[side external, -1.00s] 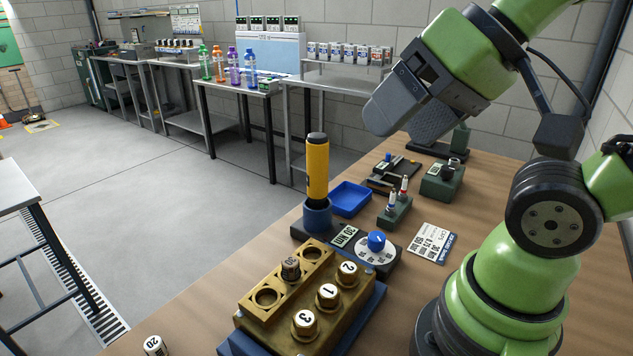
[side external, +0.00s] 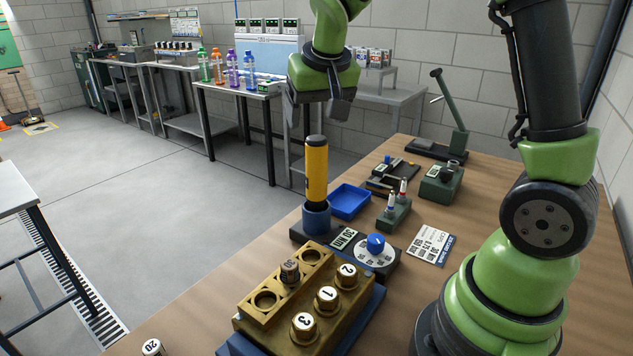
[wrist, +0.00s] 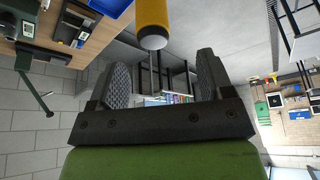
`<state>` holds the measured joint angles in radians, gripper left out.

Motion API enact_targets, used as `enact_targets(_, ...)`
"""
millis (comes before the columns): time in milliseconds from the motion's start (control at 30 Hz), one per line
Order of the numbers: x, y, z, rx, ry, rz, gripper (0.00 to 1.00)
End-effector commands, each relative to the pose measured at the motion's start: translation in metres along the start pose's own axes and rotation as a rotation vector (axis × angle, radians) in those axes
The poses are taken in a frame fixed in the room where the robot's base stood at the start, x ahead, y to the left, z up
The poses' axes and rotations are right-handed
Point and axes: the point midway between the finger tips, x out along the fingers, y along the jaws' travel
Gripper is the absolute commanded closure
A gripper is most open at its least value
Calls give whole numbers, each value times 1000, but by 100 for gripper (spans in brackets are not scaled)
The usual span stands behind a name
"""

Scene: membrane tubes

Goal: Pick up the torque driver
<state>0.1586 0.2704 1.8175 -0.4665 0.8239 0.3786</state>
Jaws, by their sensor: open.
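The torque driver (side external: 317,172) has a yellow body with black ends. It stands upright in a blue round holder (side external: 316,216) on a dark base. My gripper (side external: 318,112) is above and a little behind the driver in the side view, open and empty. In the wrist view the two grey textured fingers of my gripper (wrist: 166,82) are spread apart. The yellow driver (wrist: 153,20) shows at the top, beyond the fingertips and not between them. Its lower part is cut off by the frame there.
A dial with a blue knob (side external: 376,243) is beside the holder. A blue tray (side external: 350,201) lies behind it. A brass block (side external: 267,299) with numbered caps is in front. A green lever press (side external: 452,125) stands at the table's back.

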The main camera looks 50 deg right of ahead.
Motion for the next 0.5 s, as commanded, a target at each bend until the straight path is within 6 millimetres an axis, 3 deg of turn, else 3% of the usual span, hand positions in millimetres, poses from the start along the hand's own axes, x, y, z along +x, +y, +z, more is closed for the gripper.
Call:
enact_targets(100, 20, 1, 2, 0, -7, 2, 26)
enact_targets(500, 65, 7, 5, 0, -8, 2, 26)
